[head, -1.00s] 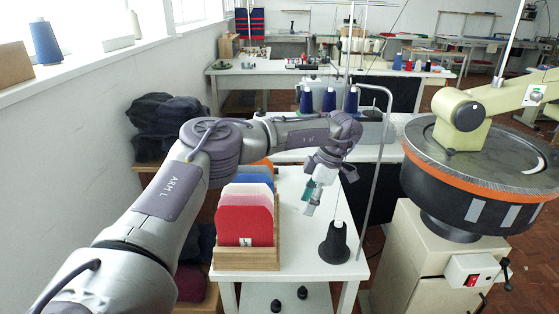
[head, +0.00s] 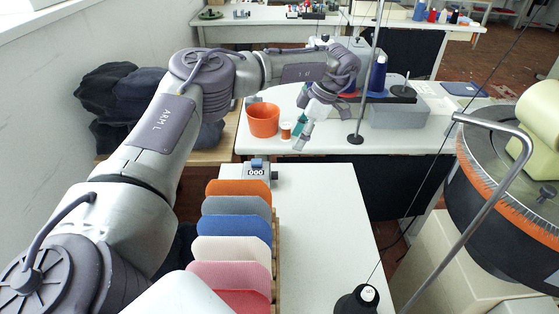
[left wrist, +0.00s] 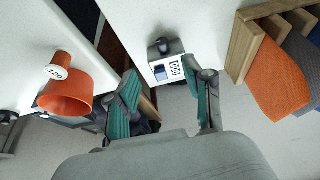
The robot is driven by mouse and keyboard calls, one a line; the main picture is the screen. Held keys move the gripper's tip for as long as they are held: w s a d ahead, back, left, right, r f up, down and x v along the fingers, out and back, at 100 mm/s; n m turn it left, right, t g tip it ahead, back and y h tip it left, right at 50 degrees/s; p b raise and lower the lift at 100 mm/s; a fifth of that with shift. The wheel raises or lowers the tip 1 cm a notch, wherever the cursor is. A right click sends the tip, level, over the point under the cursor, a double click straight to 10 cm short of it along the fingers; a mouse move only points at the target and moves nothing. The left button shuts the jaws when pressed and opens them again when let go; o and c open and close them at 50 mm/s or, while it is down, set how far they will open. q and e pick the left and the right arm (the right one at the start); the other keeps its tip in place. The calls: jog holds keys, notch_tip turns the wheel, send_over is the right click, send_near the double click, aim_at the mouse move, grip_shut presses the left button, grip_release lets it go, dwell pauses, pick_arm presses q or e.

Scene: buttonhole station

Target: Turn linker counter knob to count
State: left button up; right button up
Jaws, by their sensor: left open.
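The linker counter (head: 257,171) is a small grey unit at the far edge of the white side table, its display reading 000. In the left wrist view the counter (left wrist: 165,60) lies just ahead of the fingers, with a dark round part on top; I cannot tell whether that is its knob. My left gripper (head: 301,137) is open and empty, with teal finger pads, up and to the right of the counter in the head view. In the left wrist view its fingers (left wrist: 168,88) are spread, apart from the counter. My right gripper is not in view.
A wooden rack of coloured panels (head: 236,228) stands on the side table, close to the counter. An orange container (head: 264,120) and small spool (head: 286,131) stand on the table behind. A black thread cone (head: 357,299) and metal pole (head: 470,215) are at right. The side table's middle is clear.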

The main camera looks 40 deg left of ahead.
aim_at(275, 176)
pick_arm(q)
jog(key=x, duration=1.3)
jog(key=shift+s+d+f, duration=0.1)
jog(key=shift+s+f, duration=0.05)
jog(key=shift+s, duration=0.05)
jog(key=shift+p, duration=0.3)
grip_shut()
